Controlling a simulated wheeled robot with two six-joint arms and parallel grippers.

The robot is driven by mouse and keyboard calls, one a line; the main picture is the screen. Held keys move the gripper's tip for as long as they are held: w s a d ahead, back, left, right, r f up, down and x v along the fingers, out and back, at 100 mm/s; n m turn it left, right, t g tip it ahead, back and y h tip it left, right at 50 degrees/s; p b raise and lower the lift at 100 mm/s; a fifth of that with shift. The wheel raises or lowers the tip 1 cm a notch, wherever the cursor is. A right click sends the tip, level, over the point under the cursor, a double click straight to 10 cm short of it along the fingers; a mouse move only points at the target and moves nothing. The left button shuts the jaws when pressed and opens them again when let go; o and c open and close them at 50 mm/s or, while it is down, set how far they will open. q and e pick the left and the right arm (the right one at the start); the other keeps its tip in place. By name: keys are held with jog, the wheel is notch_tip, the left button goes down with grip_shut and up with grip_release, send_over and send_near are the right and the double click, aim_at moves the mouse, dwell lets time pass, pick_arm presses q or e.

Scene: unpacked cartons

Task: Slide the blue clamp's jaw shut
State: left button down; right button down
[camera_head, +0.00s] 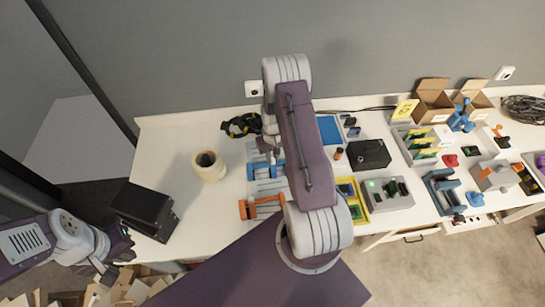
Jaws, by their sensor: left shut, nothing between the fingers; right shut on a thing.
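The blue clamp (262,171) lies on the white table, left of my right forearm, which hides part of it. My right gripper (268,152) reaches down at the clamp's far side and is shut on a part of it, seemingly its jaw. The fingertips are small and partly covered, so the exact grip and the jaw's gap cannot be made out. My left gripper (106,274) is shut and empty, low at the left, off the table's front-left edge and apart from the clamp.
An orange clamp (261,207) lies just in front of the blue one. A cream tape roll (209,166) and a black box (146,210) stand to the left. Black-and-yellow goggles (241,125) lie behind. Trays and tools crowd the right. Some table is clear around the roll.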

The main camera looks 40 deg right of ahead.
jog(key=shift+w+a, duration=0.5)
jog(key=shift+a, duration=0.45)
jog(key=shift+d, duration=0.1)
jog(key=c, duration=1.3)
grip_release()
notch_tip(320, 180, up, 9)
jog(key=shift+b, duration=0.45)
